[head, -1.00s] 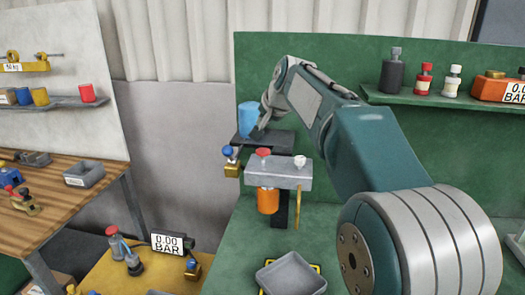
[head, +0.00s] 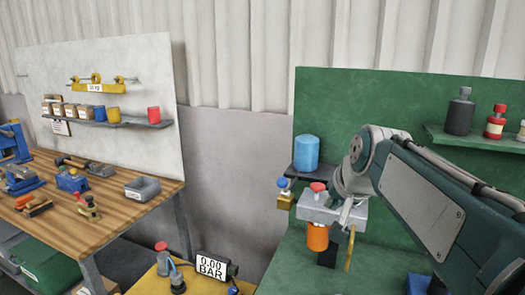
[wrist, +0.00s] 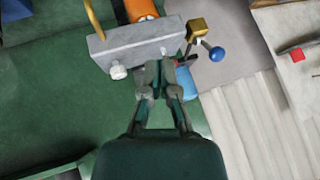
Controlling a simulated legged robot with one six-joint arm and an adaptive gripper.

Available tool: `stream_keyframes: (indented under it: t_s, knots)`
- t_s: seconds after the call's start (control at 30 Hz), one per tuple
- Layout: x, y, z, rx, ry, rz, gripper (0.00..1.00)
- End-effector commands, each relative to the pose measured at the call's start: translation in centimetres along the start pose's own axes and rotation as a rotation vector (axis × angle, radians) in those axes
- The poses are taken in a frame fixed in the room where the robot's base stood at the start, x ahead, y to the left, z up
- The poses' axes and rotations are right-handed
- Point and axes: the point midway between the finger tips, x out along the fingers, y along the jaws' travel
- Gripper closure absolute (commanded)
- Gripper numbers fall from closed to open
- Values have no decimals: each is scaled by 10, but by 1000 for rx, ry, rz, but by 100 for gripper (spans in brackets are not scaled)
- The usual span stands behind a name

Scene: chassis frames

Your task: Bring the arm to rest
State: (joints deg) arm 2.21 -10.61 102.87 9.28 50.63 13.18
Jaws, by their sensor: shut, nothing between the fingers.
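My arm enters the head view from the right. My gripper (head: 346,217) points down in front of the grey block (head: 318,208), partly blended with it. In the wrist view my gripper (wrist: 160,64) has its fingertips together with nothing between them, appearing over the lower edge of the grey block (wrist: 125,46). Whether it touches the block I cannot tell.
An orange cylinder (head: 317,237) hangs under the block, and a blue-knobbed brass valve (head: 284,195) sits at its left. A blue cup (head: 306,151) stands behind. A wooden workbench (head: 140,212) with tools is at left. A gap separates it from the green bench.

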Motion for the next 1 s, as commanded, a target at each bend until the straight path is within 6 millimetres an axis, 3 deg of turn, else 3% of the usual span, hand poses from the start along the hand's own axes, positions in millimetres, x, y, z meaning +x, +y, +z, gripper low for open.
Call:
stream_keyframes:
  t_s: [0.03, 0.23, 0.4, 0.53, 0.7, 1.0]
  knots:
    - [-8, 6, 21, -29, -8, 11, 100]
    - [-23, 37, 102, -152, -56, 60, 100]
    - [-27, 66, 173, -255, -99, 97, 100]
    - [-24, 84, 215, -318, -127, 118, 100]
    - [-22, 95, 238, -355, -144, 130, 100]
    - [-21, 96, 238, -356, -146, 131, 100]
